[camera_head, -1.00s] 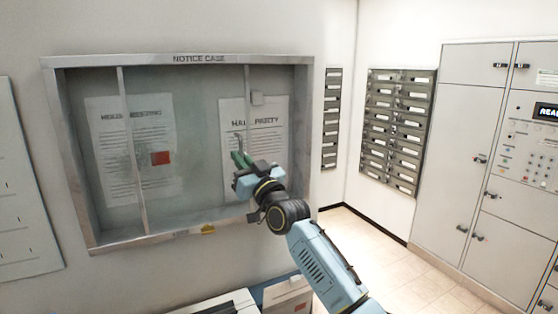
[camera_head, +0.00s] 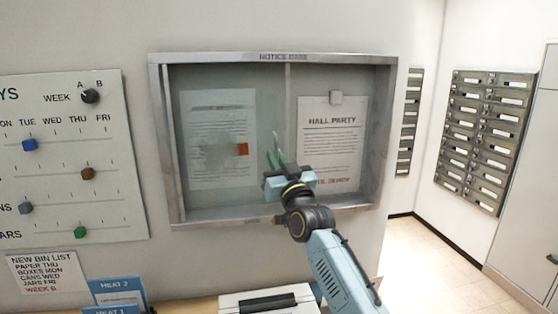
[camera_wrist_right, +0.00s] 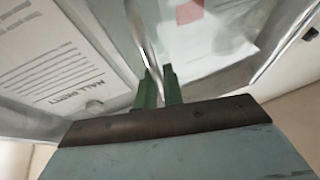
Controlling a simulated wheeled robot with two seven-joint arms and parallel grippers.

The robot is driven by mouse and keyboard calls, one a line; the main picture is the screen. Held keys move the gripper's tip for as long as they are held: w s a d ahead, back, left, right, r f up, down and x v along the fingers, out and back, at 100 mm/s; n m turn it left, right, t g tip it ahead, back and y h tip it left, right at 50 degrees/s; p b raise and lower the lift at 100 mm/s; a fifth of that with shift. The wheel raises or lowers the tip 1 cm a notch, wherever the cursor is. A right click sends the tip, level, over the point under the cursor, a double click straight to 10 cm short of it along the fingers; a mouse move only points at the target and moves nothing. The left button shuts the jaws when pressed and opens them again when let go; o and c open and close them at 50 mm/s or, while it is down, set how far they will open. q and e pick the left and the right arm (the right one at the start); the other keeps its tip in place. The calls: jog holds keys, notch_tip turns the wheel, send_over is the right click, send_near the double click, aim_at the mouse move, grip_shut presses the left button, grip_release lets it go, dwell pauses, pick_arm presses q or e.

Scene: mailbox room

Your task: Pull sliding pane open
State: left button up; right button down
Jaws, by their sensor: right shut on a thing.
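The wall-mounted notice case (camera_head: 272,58) has a hazy sliding pane (camera_head: 262,120) over its left part, with upright metal edges at both sides. The right part is uncovered, and the HALL PARTY notice (camera_head: 330,155) shows clearly there. A blurred notice with a red patch (camera_head: 242,149) lies behind the pane. My right gripper (camera_head: 276,160) is at the pane's right edge, low on it. In the right wrist view its green fingertips (camera_wrist_right: 158,88) are shut on the pane at its metal edge strip (camera_wrist_right: 147,40). The exact contact is partly hidden. My left gripper is not in view.
A schedule board (camera_head: 75,160) with coloured knobs hangs on the wall left of the case. Below stand blue leaflets (camera_head: 115,290) and a white box (camera_head: 265,298). Mailboxes (camera_head: 487,140) are on the right, with clear floor (camera_head: 430,255) before them.

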jog(key=c, duration=1.8)
grip_release()
jog(key=shift+o, duration=1.3)
jog(key=shift+w, duration=0.1)
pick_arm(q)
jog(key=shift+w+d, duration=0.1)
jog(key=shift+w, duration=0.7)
pick_arm(e)
jog(key=shift+d, duration=0.1)
